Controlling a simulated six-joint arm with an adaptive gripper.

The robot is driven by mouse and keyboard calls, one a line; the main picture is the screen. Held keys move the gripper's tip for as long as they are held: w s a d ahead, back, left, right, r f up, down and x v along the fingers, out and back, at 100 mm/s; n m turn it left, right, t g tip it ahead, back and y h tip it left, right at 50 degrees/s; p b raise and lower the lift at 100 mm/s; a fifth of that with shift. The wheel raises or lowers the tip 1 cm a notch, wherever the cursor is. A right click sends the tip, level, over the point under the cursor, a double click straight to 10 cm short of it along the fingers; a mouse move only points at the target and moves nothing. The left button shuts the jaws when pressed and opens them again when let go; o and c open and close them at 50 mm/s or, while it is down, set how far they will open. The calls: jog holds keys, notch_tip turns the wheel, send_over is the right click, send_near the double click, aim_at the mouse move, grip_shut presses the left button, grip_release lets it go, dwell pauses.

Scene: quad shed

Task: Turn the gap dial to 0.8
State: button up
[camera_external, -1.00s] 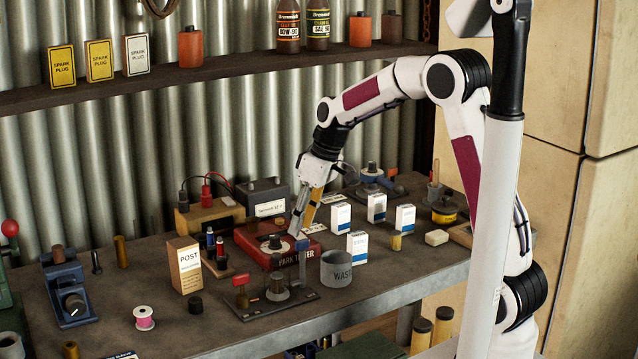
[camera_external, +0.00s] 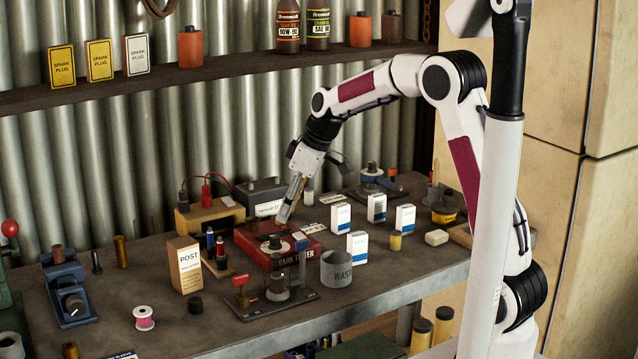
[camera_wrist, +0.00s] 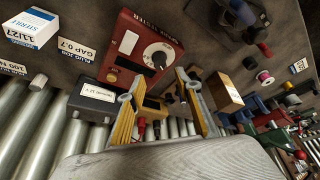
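The red spark tester (camera_external: 310,255) sits on the bench in the external view, with its lettered front facing the camera. In the wrist view the tester (camera_wrist: 117,76) appears upside down; its round white dial (camera_wrist: 158,55) with a dark centre is visible, but its scale is too small to read. A dark knob (camera_external: 275,242) shows on its top in the external view. My gripper (camera_external: 283,218) is tilted above the tester's back edge. In the wrist view my gripper (camera_wrist: 154,88) is open, its two fingers spread with nothing between them; the dial lies beyond the tips.
A card reading GAP 0.7 (camera_wrist: 77,48) lies beside the tester. A dark battery (camera_external: 262,196), a WASTE cup (camera_external: 336,268), small white boxes (camera_external: 357,246) and a POST carton (camera_external: 184,266) stand close around. A red-handled stand (camera_external: 241,290) is in front.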

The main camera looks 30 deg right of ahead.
aim_at(275, 236)
jog(key=shift+x, duration=3.85)
grip_shut()
